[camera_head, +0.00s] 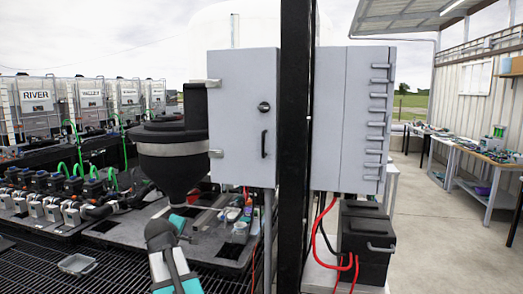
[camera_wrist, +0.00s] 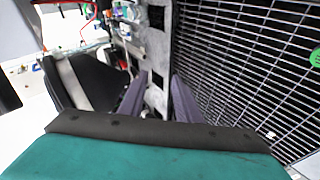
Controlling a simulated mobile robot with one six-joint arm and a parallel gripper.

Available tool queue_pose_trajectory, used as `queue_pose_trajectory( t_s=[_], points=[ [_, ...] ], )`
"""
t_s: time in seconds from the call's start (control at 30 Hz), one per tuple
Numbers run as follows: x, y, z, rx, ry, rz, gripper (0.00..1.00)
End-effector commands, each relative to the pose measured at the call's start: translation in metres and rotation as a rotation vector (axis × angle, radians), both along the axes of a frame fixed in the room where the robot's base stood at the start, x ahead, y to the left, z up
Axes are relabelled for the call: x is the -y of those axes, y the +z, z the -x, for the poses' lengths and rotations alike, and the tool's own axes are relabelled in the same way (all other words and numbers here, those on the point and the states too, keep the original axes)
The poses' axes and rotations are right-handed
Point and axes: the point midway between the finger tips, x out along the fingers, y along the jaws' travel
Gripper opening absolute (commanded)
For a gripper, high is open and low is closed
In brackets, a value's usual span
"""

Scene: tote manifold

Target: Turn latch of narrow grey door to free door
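The narrow grey door (camera_head: 238,150) is the front of a tall grey cabinet left of the black post, and it looks shut. Its round dark latch (camera_head: 264,106) sits near the right edge, above a black vertical handle (camera_head: 264,144). The latch's turn angle is too small to read. My arm shows low in the head view, below and left of the door. In the wrist view my gripper (camera_wrist: 162,82) has two purple-grey fingers apart with nothing seen between them. It points down toward the bench and floor grating, and the door and latch are not recognisable there.
The black post (camera_head: 294,130) stands right of the door. A wider grey cabinet (camera_head: 340,115) is beyond it, above a black battery box (camera_head: 365,235) with red cables. A black funnel (camera_head: 170,165) stands close left of the door. Open floor (camera_head: 440,240) lies right.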

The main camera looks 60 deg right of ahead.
Motion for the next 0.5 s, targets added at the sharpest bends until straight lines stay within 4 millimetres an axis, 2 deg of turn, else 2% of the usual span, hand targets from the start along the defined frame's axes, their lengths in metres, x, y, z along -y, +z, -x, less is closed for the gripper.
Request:
queue_pose_trajectory(
  t_s=[0.03, 0.27, 0.5],
  points=[
    [0.013, 0.026, 0.005, 0.012, -0.005, 0.036, 0.30],
    [0.060, 0.130, 0.037, 0.037, -0.027, 0.201, 0.30],
    [0.098, 0.238, 0.084, 0.043, -0.066, 0.377, 0.30]
  ],
)
